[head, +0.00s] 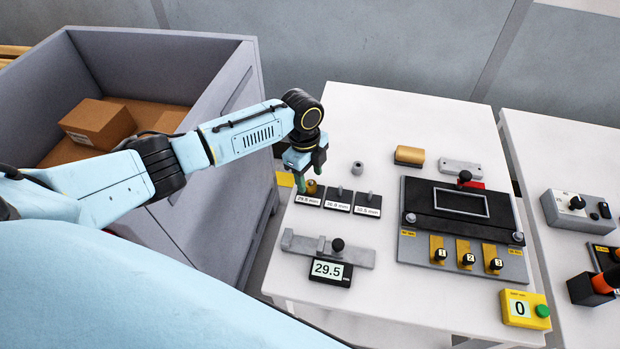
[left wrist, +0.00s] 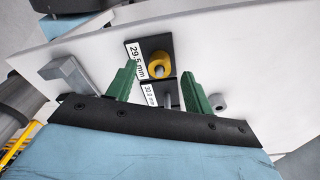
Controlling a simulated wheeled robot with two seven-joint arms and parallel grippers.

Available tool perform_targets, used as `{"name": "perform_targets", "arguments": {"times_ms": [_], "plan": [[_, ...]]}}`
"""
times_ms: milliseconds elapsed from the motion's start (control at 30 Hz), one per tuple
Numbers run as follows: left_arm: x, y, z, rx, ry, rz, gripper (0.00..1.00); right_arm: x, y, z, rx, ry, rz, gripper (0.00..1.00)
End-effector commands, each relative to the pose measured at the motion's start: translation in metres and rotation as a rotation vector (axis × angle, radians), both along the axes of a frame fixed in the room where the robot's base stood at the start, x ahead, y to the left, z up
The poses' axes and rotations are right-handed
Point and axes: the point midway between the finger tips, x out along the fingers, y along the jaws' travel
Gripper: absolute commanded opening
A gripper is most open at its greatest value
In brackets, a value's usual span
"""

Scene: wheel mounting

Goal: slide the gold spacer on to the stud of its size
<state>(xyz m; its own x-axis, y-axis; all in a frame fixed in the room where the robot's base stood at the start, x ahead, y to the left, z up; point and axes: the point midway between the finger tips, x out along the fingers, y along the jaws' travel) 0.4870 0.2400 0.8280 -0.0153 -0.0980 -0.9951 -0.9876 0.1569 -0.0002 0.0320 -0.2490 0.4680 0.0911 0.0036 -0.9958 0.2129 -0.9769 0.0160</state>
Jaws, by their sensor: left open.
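The gold spacer (head: 311,187) sits around the stud on the plate labelled 29.5 mm (head: 307,200). In the left wrist view the gold spacer (left wrist: 156,65) shows as a ring with the grey stud tip in its hole. My left gripper (head: 310,175) is just above it, with its green fingers open and apart, and partly hides it in the head view. In the left wrist view the spacer lies beyond the fingertips, between them. The 30.0 mm stud (left wrist: 167,100) and the third stud (head: 369,198) are bare. My right gripper is not in view.
A gauge with a display (head: 327,270) reading 29.5 stands in front of the studs. A small grey ring (head: 357,168) lies behind them. A black and grey fixture (head: 462,215) and a yellow counter box (head: 522,308) stand to the right. A grey bin (head: 225,110) is at the left.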

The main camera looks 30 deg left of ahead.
Motion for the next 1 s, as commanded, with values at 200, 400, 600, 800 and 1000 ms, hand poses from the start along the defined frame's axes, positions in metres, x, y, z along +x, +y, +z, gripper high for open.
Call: {"name": "perform_targets", "arguments": {"times_ms": [200, 400, 600, 800, 1000], "plan": [[0.002, 0.006, 0.054, 0.0, -0.004, -0.001, 0.52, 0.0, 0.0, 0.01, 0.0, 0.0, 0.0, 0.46], [0.002, 0.009, 0.09, 0.001, -0.002, 0.0, 0.52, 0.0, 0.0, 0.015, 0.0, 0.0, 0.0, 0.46], [0.002, 0.011, 0.107, 0.0, -0.001, 0.001, 0.52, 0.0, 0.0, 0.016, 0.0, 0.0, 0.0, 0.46], [0.002, 0.011, 0.109, 0.0, 0.0, 0.001, 0.52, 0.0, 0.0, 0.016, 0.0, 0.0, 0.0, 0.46], [0.002, 0.011, 0.108, 0.0, 0.0, 0.001, 0.52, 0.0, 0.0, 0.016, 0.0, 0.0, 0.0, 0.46]]}}
